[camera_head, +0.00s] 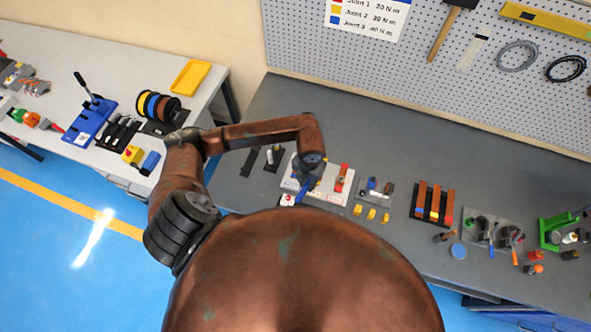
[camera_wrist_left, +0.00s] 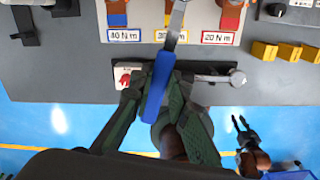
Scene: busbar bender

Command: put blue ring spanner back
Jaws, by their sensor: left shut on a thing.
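My left gripper (camera_wrist_left: 157,105) is shut on the blue ring spanner (camera_wrist_left: 159,82). The spanner's grey metal end points up in the left wrist view, in front of the 30 N m label. In the head view the spanner's blue handle (camera_head: 302,191) shows below my left wrist, over the white labelled board (camera_head: 327,195). The board also shows in the left wrist view (camera_wrist_left: 139,47), with 40, 30 and 20 N m labels and blue, yellow and red marked places. My right gripper (camera_wrist_left: 240,124) appears small at the lower right, over the floor.
Below the labels lies a grey tool (camera_wrist_left: 220,78) near a red knob (camera_wrist_left: 125,78). Yellow blocks (camera_wrist_left: 288,52) stand to the right. A rack with copper-coloured bars (camera_head: 433,203) and tools stand farther right on the grey bench (camera_head: 390,135). A pegboard (camera_head: 440,75) rises behind.

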